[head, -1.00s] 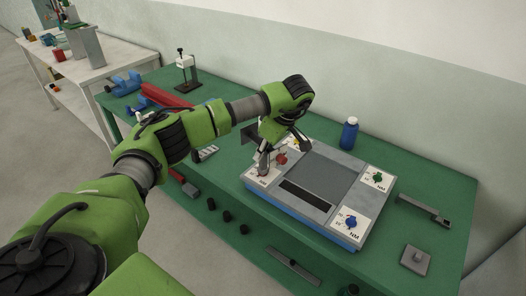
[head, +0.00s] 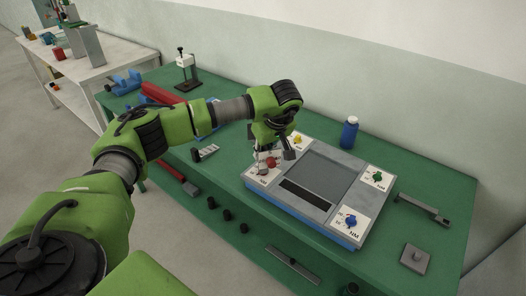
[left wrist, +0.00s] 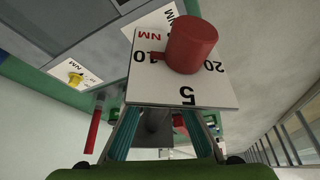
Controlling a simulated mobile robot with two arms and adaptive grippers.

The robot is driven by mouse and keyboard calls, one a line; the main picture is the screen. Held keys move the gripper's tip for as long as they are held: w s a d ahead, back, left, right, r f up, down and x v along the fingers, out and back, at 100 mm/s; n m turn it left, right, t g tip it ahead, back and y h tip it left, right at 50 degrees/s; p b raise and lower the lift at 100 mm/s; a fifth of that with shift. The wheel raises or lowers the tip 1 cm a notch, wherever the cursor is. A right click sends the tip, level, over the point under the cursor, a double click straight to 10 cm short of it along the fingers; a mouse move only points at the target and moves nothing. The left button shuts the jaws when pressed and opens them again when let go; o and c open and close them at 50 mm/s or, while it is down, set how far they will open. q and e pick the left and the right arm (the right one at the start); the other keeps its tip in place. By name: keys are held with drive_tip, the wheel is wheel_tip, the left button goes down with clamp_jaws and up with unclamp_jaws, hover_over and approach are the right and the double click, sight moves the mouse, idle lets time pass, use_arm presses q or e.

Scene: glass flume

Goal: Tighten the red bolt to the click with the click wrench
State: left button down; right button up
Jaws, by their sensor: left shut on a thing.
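In front of the fingertips, a white scale plate (left wrist: 150,92) carries a red cylinder (left wrist: 193,45) whose small pointer is at 10. The plate appears to belong to the held tool, which I take as the click wrench. A red round part (head: 271,162) shows beside the fingers in the head view. I cannot tell the red bolt apart there. My right gripper is out of view.
The panel has yellow (head: 298,139), green (head: 377,176) and blue (head: 351,221) knobs on white cards. A blue bottle (head: 349,133), grey bracket (head: 423,209) and grey block (head: 415,258) stand around it. Small black pieces, a flat bar (head: 292,264) and a red-handled tool (head: 178,178) lie in front.

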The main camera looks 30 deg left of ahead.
use_arm(q)
drive_tip(key=shift+r, duration=0.1)
drive_tip(key=shift+m+t, duration=0.4)
drive_tip(key=shift+m, duration=0.8)
drive_tip(key=shift+m+t+h, duration=0.4)
drive_tip(key=shift+m+h, duration=0.1)
drive_tip(key=shift+m, duration=0.6)
drive_tip(key=shift+w+n+b, duration=0.1)
drive_tip(key=shift+n+b, duration=0.2)
drive_tip(key=shift+n, duration=0.2)
drive_tip(key=shift+r, duration=0.15)
